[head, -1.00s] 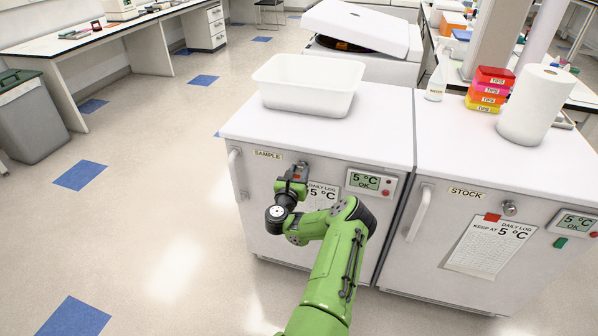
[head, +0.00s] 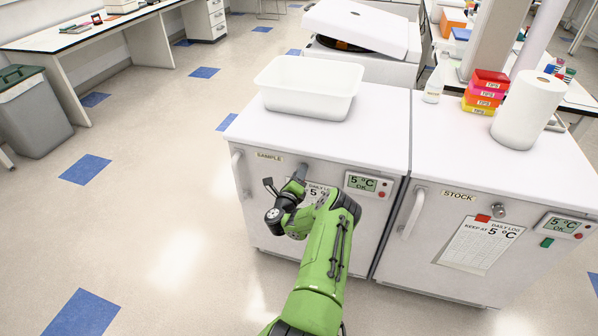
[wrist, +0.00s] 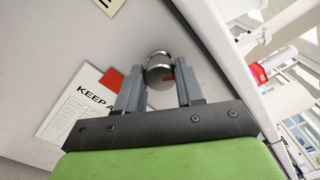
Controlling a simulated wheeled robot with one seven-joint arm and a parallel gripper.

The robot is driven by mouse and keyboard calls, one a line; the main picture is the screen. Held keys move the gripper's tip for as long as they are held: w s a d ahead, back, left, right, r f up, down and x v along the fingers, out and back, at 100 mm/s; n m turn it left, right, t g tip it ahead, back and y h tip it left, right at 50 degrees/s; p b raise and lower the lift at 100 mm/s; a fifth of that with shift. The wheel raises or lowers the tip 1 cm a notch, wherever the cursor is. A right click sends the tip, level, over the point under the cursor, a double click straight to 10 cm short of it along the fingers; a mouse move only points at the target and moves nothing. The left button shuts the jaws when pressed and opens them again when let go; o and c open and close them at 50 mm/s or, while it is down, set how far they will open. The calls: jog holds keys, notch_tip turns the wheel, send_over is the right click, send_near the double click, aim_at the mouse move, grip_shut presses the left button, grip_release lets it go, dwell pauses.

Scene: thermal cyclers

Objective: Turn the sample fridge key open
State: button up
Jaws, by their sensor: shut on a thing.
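The sample fridge (head: 262,215) is the left of two white fridges in the head view, with a SAMPLE label (head: 270,157) and its door shut. My gripper (head: 297,178) is at the upper middle of that door, and my arm hides the lock there. In the wrist view, my gripper (wrist: 162,82) has its two grey fingers on either side of the round metal lock (wrist: 159,62), where it is shut on the key. The key itself is mostly hidden between the fingers. The wrist view is tilted against the door.
The sample fridge's handle (head: 239,174) is on the door's left and a 5 °C display (head: 367,184) on its right. A daily log sheet (wrist: 85,100) is beside the lock. A white tub (head: 310,88) stands on top. The stock fridge (head: 420,255) adjoins right.

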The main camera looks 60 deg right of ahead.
jog(key=n+p, duration=0.2)
jog(key=n, duration=0.4)
jog(key=shift+w+f, duration=0.1)
jog(key=shift+n+p, duration=0.3)
dwell(0.3)
jog(key=o, duration=1)
jog(key=shift+o, duration=0.2)
jog(key=shift+a, duration=0.1)
jog(key=s+a+p, duration=0.2)
jog(key=a+p, duration=0.7)
jog(key=a, duration=0.6)
jog(key=shift+s+a, duration=0.2)
jog(key=shift+s, duration=0.05)
